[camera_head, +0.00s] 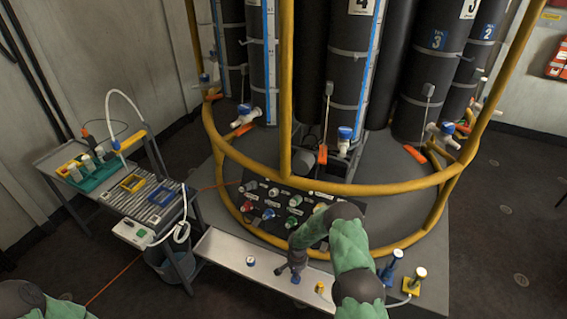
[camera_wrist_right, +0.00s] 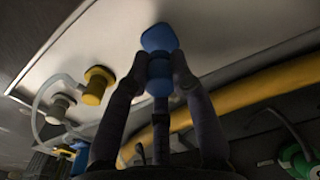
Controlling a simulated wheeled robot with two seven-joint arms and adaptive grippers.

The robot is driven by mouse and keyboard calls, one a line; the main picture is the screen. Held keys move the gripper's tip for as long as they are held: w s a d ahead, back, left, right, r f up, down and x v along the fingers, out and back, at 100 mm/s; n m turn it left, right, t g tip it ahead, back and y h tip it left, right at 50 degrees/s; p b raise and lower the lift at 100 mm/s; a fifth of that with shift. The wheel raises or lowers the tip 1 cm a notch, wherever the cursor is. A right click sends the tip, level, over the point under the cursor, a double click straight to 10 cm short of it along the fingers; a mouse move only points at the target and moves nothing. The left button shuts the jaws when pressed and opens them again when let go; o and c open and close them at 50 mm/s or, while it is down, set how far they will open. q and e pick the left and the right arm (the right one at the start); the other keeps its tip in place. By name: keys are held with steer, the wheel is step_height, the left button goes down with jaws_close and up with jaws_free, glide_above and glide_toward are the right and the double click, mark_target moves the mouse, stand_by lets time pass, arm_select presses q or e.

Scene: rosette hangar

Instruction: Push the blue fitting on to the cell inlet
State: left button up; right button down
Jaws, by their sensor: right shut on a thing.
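My right gripper (camera_head: 293,270) points down over the white tray (camera_head: 222,245) in front of the caged columns. A dark panel (camera_head: 300,190) with coloured ports, one blue (camera_head: 268,213), stands behind; I cannot tell which port is the cell inlet. My left gripper is out of view.
The yellow guard rail (camera_head: 355,188) curves behind. Blue (camera_head: 395,258) and yellow (camera_head: 415,280) posts stand right. A cart (camera_head: 110,200) with hoses stands left.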

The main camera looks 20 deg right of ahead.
steer(key=shift+r+p, duration=0.95)
steer(key=shift+r, duration=0.4)
steer(key=w+a+r+n+t+h, duration=0.1)
steer(key=w+r+n+t+h, duration=0.15)
steer(key=w+r, duration=0.5)
steer(key=w+a+r+n+t+h, duration=0.1)
steer(key=w+r+n+t+h, duration=0.2)
steer(key=w, duration=0.8)
steer(key=w+a+r+n+t+h, duration=0.1)
steer(key=w+r+t+h, duration=0.15)
steer(key=w+r, duration=0.55)
steer(key=shift+h, duration=0.4)
steer(key=shift+a+f+x, duration=0.1)
steer(key=shift+a+x, duration=0.05)
steer(key=shift+x, duration=1.55)
steer(key=shift+a+f+x, duration=0.1)
steer(key=shift+f+x, duration=0.05)
steer(key=shift+x, duration=1.55)
steer(key=shift+w, duration=0.1)
steer(key=shift+b, duration=0.55)
steer(key=shift+b, duration=0.3)
